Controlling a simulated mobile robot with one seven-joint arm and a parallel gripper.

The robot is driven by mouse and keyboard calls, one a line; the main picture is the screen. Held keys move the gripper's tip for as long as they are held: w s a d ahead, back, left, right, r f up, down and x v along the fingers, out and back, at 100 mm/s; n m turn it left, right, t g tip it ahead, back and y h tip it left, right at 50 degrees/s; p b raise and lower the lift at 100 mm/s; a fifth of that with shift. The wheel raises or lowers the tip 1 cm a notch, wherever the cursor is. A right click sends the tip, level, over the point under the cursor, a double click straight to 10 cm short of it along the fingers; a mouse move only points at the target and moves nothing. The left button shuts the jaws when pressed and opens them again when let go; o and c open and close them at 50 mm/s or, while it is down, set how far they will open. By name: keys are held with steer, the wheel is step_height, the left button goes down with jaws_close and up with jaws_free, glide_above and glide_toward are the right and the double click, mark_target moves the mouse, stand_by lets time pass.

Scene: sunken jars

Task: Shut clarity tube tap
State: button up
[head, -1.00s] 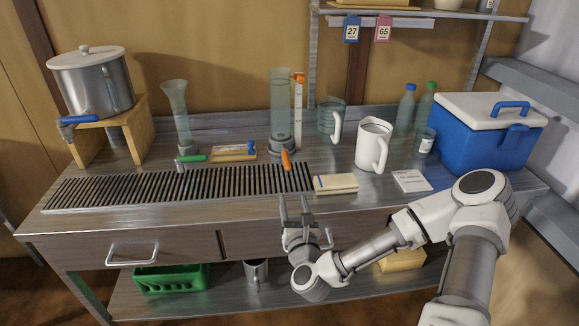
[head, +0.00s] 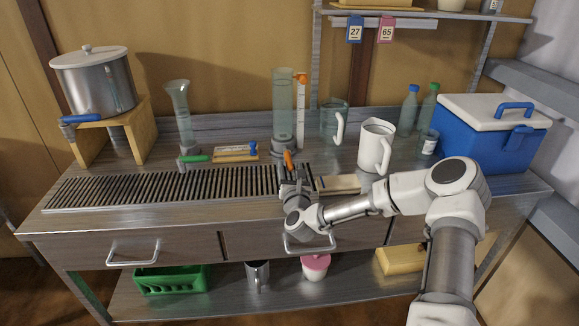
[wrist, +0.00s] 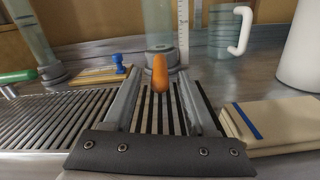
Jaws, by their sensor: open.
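A tall clear tube (head: 283,100) stands on a grey base at the back of the bench, beside a white scale strip with an orange top (head: 300,105). An orange tap handle (head: 289,158) sticks out at the front of its base. The handle also shows in the wrist view (wrist: 160,75), pointing towards me. My gripper (head: 294,182) is open over the right end of the slotted drain grate. In the wrist view its two fingers (wrist: 162,92) lie either side of the handle, with gaps visible. I cannot tell how far the tips reach past it.
A flared tube (head: 182,110) with a green tap handle (head: 193,159) stands left. A tan pad (head: 338,184) lies close to the right of my gripper. A white mug (head: 375,145), a glass jug (head: 333,120) and a blue cooler (head: 485,140) stand further right. The grate (head: 150,190) is clear.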

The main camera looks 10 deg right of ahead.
steer(key=shift+w, duration=1.05)
jaws_close()
stand_by(0.7)
